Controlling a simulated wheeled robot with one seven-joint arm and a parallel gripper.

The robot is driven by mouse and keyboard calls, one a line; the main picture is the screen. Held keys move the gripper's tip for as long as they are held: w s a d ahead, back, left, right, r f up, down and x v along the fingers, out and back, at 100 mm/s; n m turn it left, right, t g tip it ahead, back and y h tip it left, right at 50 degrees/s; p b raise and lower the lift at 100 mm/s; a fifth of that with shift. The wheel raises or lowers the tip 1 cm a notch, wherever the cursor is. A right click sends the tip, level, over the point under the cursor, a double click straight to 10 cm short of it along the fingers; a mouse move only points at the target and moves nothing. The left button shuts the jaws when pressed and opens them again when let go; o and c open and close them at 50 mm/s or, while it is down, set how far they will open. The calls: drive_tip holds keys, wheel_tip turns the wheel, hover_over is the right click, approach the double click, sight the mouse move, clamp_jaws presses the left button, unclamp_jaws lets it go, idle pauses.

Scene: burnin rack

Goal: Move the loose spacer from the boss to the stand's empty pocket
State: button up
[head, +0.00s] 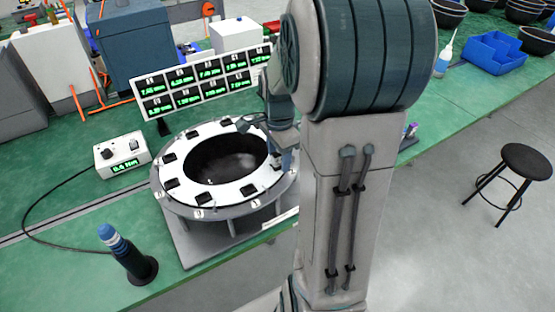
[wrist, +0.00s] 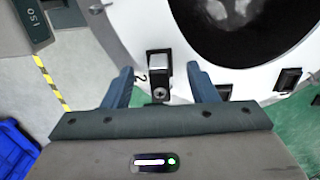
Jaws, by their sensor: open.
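A round stand with a white ring top (head: 172,184) and a dark bowl-shaped centre sits on the green bench in the head view. Small black fixtures are spaced around its ring. I see a gap on both sides and cannot tell the height. I cannot tell which part is the loose spacer, the boss or the empty pocket. My arm hides the ring's right side in the head view.
A display panel (head: 205,82) with green readouts stands behind the ring. A small meter box (head: 122,154) with a cable and a blue-topped tool in a dark holder (head: 140,270) are at left. A blue bin (head: 495,54) is at the far right.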

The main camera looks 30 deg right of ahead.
drive_tip(key=shift+c, duration=0.3)
idle(0.6)
clamp_jaws()
drive_tip(key=shift+r, duration=0.2)
drive_tip(key=shift+r+p, duration=2.2)
drive_tip(key=shift+r, duration=0.65)
